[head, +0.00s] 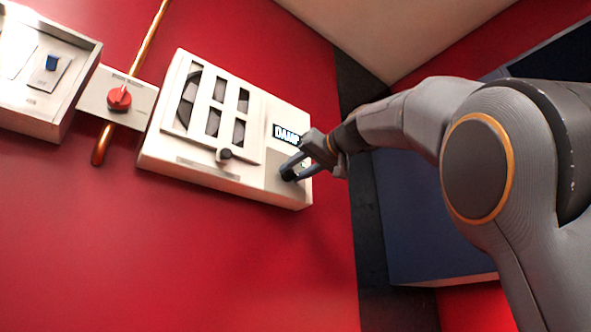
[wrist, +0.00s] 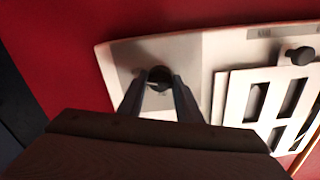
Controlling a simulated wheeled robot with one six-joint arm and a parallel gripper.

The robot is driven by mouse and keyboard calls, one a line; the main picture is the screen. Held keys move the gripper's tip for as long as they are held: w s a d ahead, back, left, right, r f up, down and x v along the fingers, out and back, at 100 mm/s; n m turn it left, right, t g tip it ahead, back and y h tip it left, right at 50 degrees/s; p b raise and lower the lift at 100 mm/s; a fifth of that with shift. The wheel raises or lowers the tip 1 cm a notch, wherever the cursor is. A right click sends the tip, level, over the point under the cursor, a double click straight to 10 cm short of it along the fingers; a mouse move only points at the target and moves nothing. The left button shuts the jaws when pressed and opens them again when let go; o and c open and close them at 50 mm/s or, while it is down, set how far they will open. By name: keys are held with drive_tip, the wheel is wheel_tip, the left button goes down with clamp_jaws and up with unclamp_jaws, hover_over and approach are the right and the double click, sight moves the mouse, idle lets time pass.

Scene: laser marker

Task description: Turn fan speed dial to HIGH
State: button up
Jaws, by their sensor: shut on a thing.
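The fan unit (head: 190,157) is a white panel on the red wall, with a slatted vent over a fan and a small screen (head: 286,134) reading "DAMP". The dark round dial (head: 287,175) is at the unit's lower right, below the screen. In the wrist view the dial (wrist: 158,78) lies between the fingertips. My gripper (head: 296,168) is shut on the dial, one finger on each side; it also shows in the wrist view (wrist: 159,92). The fingers partly hide the dial and its markings, so I cannot read its setting.
A dark knob (head: 224,155) sticks out below the vent. To the left are a red valve knob (head: 119,98) on a copper pipe (head: 148,38) and a white box with a blue switch (head: 51,62). A dark blue panel (head: 425,225) stands right, behind my arm. The wall below is clear.

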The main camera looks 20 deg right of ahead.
drive_tip(key=shift+m+p, duration=0.3)
drive_tip(key=shift+m, duration=1.3)
drive_tip(key=o, duration=1)
drive_tip(key=shift+o, duration=0.2)
drive_tip(key=b+v, duration=0.2)
drive_tip(key=v, duration=0.6)
drive_tip(key=shift+b, duration=0.3)
drive_tip(key=shift+w+f, duration=0.1)
drive_tip(key=shift+w, duration=0.05)
